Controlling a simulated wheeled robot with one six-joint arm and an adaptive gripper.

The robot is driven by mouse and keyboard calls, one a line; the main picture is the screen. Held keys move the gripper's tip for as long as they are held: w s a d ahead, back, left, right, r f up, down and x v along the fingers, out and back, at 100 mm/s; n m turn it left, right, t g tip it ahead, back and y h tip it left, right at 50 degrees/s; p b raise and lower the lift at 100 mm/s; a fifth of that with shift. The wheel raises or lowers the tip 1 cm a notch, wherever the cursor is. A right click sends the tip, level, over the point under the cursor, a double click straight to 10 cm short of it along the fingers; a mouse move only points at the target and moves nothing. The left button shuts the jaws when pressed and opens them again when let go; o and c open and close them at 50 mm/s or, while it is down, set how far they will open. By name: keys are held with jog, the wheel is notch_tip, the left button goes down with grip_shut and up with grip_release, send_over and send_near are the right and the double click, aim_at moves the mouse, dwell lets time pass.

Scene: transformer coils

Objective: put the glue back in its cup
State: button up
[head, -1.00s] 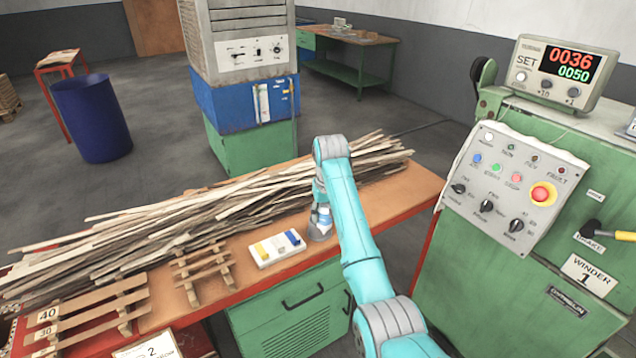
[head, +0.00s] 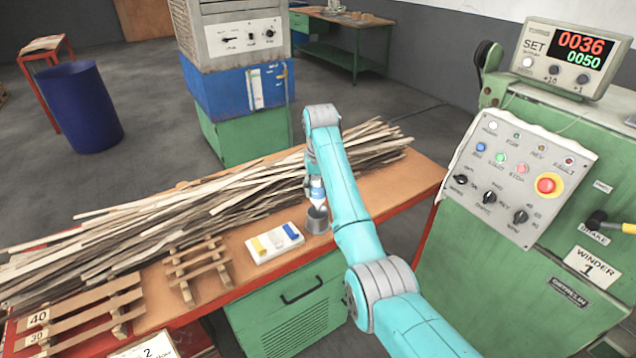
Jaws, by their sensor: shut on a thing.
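The glue is a small white and blue bottle (head: 317,190), upright in the head view above the workbench. My gripper (head: 313,182) is shut on it; the fingers are small and partly hidden by my arm. The cup (head: 317,222) is a grey metal cylinder standing on the bench, just right of a white tray. The bottle's lower end is at the cup's rim in the picture. I cannot tell whether it is just above the opening or slightly inside.
The white tray (head: 262,250) holds yellow and blue pieces left of the cup. A long pile of wooden strips (head: 200,215) lies behind. Small wooden racks (head: 190,271) stand to the left. The green winder with its control panel (head: 520,185) is at the right.

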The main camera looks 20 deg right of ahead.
aim_at(318, 200)
jog(key=shift+f, duration=2.5)
jog(key=o, duration=1.3)
jog(key=r, duration=0.7)
jog(key=shift+s+r, duration=0.2)
jog(key=shift+s, duration=0.2)
